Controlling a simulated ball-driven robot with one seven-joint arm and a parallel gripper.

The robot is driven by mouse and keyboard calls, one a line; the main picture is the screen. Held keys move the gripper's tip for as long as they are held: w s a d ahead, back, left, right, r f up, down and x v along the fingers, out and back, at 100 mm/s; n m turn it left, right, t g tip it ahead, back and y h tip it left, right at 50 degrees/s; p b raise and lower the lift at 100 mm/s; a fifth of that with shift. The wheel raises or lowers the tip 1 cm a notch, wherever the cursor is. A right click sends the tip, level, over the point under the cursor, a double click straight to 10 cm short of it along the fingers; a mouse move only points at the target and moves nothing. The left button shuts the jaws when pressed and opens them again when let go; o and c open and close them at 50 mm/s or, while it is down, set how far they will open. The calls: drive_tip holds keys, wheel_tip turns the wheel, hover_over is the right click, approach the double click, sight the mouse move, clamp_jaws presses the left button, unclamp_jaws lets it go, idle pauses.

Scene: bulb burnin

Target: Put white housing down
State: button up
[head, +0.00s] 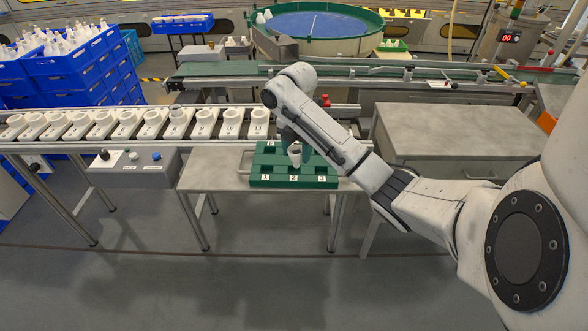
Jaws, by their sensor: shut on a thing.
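A small white housing (295,158) is held upright in my gripper (295,149), over the green block (265,181). The block lies on a grey metal table and has number labels 1, 2 and 3 along its front edge. The housing is above the middle of the block, behind label 2. My gripper's dark fingers are shut on the housing and partly hide it. I cannot tell whether the housing touches the block.
A rail with several numbered white holders (203,122) runs behind the table at left. A control box (130,168) hangs below it. A bare grey table (440,130) stands at right. Blue crates (75,68) with white parts are stacked at left.

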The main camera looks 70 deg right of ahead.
sight(294, 147)
drive_tip(key=shift+w+d+f, duration=0.2)
drive_tip(key=shift+d+f, duration=0.05)
drive_tip(key=shift+f, duration=0.2)
drive_tip(key=shift+w+d+f, duration=0.15)
drive_tip(key=shift+d+f, duration=0.05)
drive_tip(key=shift+f, duration=0.25)
drive_tip(key=shift+w+d, duration=0.15)
drive_tip(key=shift+d, duration=0.05)
drive_tip(key=shift+w+d+f, duration=0.2)
drive_tip(key=shift+d+f, duration=0.05)
drive_tip(key=shift+f, duration=0.2)
drive_tip(key=shift+w+d+f, duration=0.1)
drive_tip(key=shift+f, duration=1.55)
drive_tip(key=shift+f, duration=0.2)
drive_tip(key=o, duration=1)
